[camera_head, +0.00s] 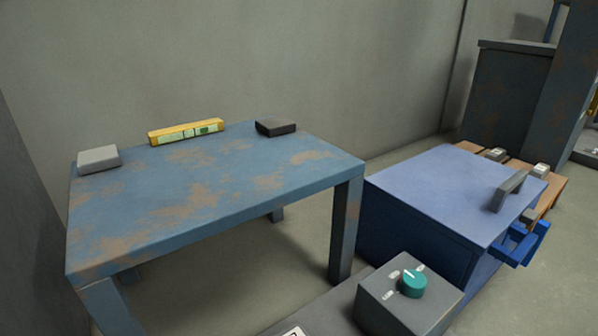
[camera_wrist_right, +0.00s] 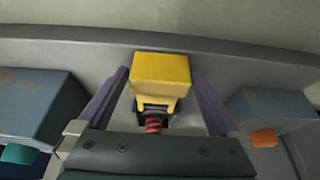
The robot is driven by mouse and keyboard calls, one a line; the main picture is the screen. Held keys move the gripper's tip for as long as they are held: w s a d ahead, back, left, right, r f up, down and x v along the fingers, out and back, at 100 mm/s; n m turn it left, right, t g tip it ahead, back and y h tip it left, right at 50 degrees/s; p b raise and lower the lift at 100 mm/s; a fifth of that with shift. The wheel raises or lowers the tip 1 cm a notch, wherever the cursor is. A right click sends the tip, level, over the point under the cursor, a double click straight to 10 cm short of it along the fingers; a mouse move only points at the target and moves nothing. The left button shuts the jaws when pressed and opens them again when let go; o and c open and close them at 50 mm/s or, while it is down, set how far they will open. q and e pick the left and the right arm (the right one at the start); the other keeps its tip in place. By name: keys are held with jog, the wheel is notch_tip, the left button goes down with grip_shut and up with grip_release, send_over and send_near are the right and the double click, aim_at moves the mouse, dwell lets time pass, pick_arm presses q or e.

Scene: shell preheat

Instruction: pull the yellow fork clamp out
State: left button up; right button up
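A yellow block (camera_wrist_right: 161,74) is in the middle of the right wrist view, with a dark piece and a red ribbed part (camera_wrist_right: 153,123) below it. A narrow gap seems to remain at each side, though contact is hard to judge. My left gripper is in neither view. The head view shows no gripper.
The right wrist view has a box with a teal part (camera_wrist_right: 19,154) at left and one with an orange part (camera_wrist_right: 264,138) at right. In the head view, a worn blue table (camera_head: 240,182) bears a yellow bar (camera_head: 186,132); a blue cabinet (camera_head: 440,190) and teal-knob box (camera_head: 413,283) stand right.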

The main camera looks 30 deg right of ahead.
jog(key=shift+r, duration=0.15)
jog(key=p+v, duration=0.9)
jog(key=shift+s+r, duration=0.25)
jog(key=shift+r, duration=0.05)
jog(key=shift+p, duration=0.35)
